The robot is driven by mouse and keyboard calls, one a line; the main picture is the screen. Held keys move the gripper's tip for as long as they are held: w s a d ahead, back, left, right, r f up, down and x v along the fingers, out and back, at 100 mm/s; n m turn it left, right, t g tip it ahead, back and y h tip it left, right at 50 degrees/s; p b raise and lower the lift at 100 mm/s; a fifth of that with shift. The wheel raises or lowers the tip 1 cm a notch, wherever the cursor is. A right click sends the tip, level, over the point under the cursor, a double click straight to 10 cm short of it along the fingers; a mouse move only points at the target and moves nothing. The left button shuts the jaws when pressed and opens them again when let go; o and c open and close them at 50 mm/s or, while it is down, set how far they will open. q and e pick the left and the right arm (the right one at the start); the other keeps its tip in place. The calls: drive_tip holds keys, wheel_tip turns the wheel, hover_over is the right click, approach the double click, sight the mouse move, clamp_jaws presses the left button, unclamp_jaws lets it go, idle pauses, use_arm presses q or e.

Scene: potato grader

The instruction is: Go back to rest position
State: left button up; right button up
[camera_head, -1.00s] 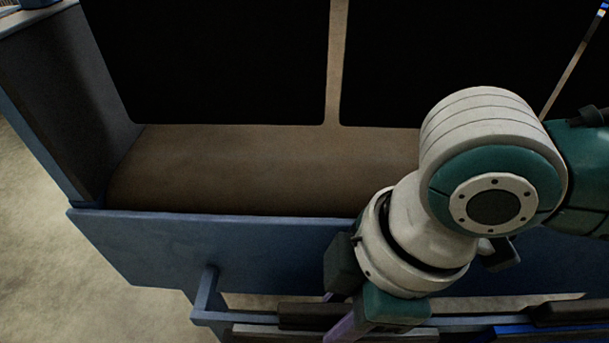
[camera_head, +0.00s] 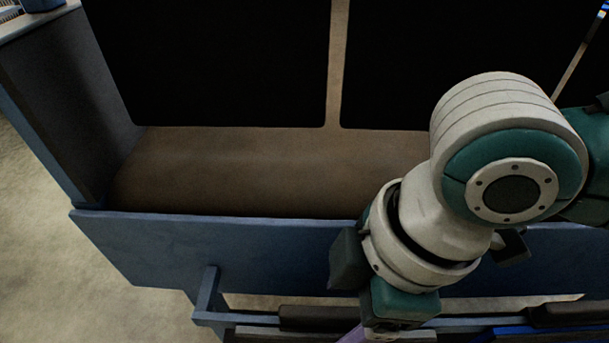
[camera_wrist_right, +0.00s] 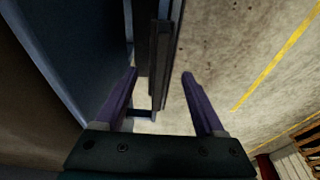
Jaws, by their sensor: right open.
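My right arm comes in from the right in the head view and bends down in front of the grader's blue side wall (camera_head: 240,257). Only a bit of a purple finger shows at the bottom edge there. In the right wrist view my right gripper (camera_wrist_right: 158,82) is open, with its two purple fingers apart and nothing between them that it holds. A dark rail (camera_wrist_right: 160,60) of the grader lies beyond the fingers, seen through the gap. My left gripper is not in view.
The grader's brown belt (camera_head: 230,170) is empty behind the blue wall. A rail frame (camera_head: 208,300) sticks out low at the front. Concrete floor (camera_wrist_right: 225,60) with a yellow line (camera_wrist_right: 270,68) is free to the right in the wrist view. A slatted wooden thing (camera_wrist_right: 300,155) shows at its lower right.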

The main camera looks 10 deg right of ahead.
drive_tip(key=p+v, duration=0.2)
drive_tip(key=v, duration=0.7)
drive_tip(key=shift+a+p, duration=0.15)
drive_tip(key=shift+p, duration=0.2)
drive_tip(key=s+a+r+m+t+y+p, duration=0.15)
drive_tip(key=a+r+m+p, duration=0.25)
drive_tip(key=r+p, duration=0.45)
drive_tip(key=s+d+r+m+h+p, duration=0.1)
drive_tip(key=s+d+r+m+p, duration=0.1)
drive_tip(key=d+m, duration=0.15)
drive_tip(key=s+d+r+m+t+h+p, duration=0.1)
drive_tip(key=s+d+r+m+h+p, duration=0.15)
drive_tip(key=d, duration=0.25)
drive_tip(key=s+d+r+m+h+p, duration=0.1)
drive_tip(key=s+d+r+m+p, duration=0.1)
drive_tip(key=d+m+p, duration=0.15)
wheel_tip(320, 180, up, 36)
drive_tip(key=p, duration=3.5)
drive_tip(key=shift+w+d+n+y+p, duration=0.25)
drive_tip(key=shift+w+n+y+p, duration=0.05)
drive_tip(key=shift+w+n, duration=0.05)
drive_tip(key=shift+r, duration=0.15)
